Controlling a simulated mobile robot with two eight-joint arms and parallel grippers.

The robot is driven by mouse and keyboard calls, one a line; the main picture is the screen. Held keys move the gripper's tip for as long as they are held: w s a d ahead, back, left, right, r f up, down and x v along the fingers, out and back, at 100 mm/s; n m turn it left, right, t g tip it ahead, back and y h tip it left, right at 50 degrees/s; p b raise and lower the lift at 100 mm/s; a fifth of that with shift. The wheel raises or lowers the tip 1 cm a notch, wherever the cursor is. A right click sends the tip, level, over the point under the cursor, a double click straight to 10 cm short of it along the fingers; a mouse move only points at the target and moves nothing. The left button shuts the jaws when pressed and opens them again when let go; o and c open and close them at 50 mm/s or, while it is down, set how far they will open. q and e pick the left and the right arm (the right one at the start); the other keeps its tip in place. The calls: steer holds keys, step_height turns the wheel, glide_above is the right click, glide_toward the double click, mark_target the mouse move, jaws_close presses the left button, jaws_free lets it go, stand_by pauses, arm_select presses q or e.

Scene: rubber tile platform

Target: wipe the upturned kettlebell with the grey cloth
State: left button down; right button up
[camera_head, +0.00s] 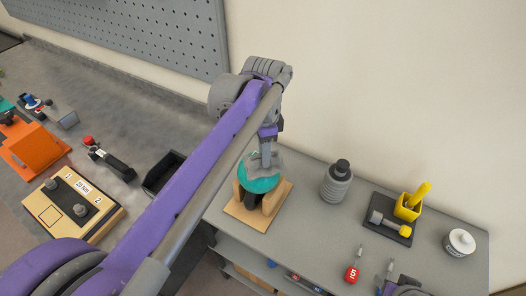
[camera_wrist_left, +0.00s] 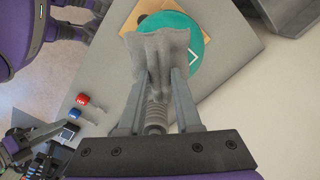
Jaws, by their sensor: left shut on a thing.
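The upturned kettlebell (camera_head: 258,184) has a teal body and rests in a wooden cradle (camera_head: 240,215) on the grey bench. Its flat teal face with a white angular mark (camera_wrist_left: 193,57) shows in the left wrist view. My left gripper (camera_head: 268,153) is above it, shut on the grey cloth (camera_head: 259,163). The cloth (camera_wrist_left: 159,47) hangs bunched from the fingertips and overlaps the teal face; firm contact is hard to judge. Part of the face is hidden behind it.
Right of the cradle stand a grey ribbed bottle (camera_head: 337,183), a dark tray (camera_head: 380,232) with a yellow holder (camera_head: 408,208), and a white jar (camera_head: 459,243). A red-handled tool (camera_head: 352,274) lies in front. The wall is close behind. A black bin (camera_head: 163,172) is left.

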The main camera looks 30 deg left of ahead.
arm_select(q)
step_height(320, 180, up, 7)
steer(key=p, duration=0.3)
steer(key=shift+w, duration=0.1)
steer(key=shift+f, duration=0.1)
arm_select(e)
steer(key=shift+t, duration=0.3)
steer(key=w+r, duration=0.2)
steer(key=r, duration=0.1)
steer(key=w+r, duration=0.1)
steer(key=shift+r, duration=0.35)
steer(key=shift+s, duration=0.1)
steer(key=shift+s, duration=0.15)
